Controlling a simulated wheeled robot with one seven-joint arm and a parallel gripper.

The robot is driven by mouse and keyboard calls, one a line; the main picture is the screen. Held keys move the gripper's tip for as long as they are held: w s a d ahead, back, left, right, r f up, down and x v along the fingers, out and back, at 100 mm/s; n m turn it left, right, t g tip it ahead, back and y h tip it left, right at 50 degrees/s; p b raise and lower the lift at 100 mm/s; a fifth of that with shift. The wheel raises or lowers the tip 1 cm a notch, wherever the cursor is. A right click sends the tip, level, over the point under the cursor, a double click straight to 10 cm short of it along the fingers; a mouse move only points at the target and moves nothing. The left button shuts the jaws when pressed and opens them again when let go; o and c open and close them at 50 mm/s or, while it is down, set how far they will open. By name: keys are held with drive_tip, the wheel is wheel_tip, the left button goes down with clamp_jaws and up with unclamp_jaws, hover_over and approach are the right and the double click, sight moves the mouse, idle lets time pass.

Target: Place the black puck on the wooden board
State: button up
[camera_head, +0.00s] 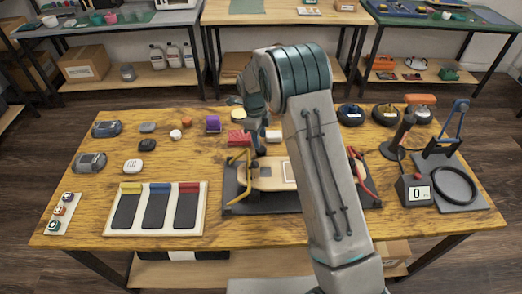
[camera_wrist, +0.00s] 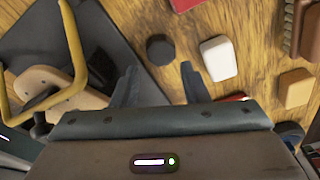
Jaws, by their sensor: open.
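The black puck (camera_wrist: 160,49) lies on the wooden table in the wrist view, just beyond the gap between my fingertips. In the head view I cannot make it out; my arm and hand cover that area. My gripper (camera_wrist: 160,80) is open and empty, with its fingers on either side of the line to the puck. In the head view my gripper (camera_head: 257,146) hangs over the table, just behind the board. The wooden board (camera_head: 268,177) lies in a dark fixture, partly hidden by my arm. Its rounded end (camera_wrist: 50,80) shows at left in the wrist view, under a yellow clamp handle.
A white block (camera_wrist: 218,58) lies close right of the puck, with a tan block (camera_wrist: 296,90) and a brush further right. The yellow clamp (camera_head: 238,165) and red clamp (camera_head: 362,170) rise beside the board. A tray with coloured-top compartments (camera_head: 197,222) stands at front left.

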sight(261, 151)
drive_tip(key=f+p, duration=0.1)
drive_tip(key=f, duration=0.4)
drive_tip(key=shift+d, duration=0.2)
drive_tip(key=shift+c, duration=0.3)
drive_tip(key=c, duration=0.6)
drive_tip(key=shift+c, duration=0.2)
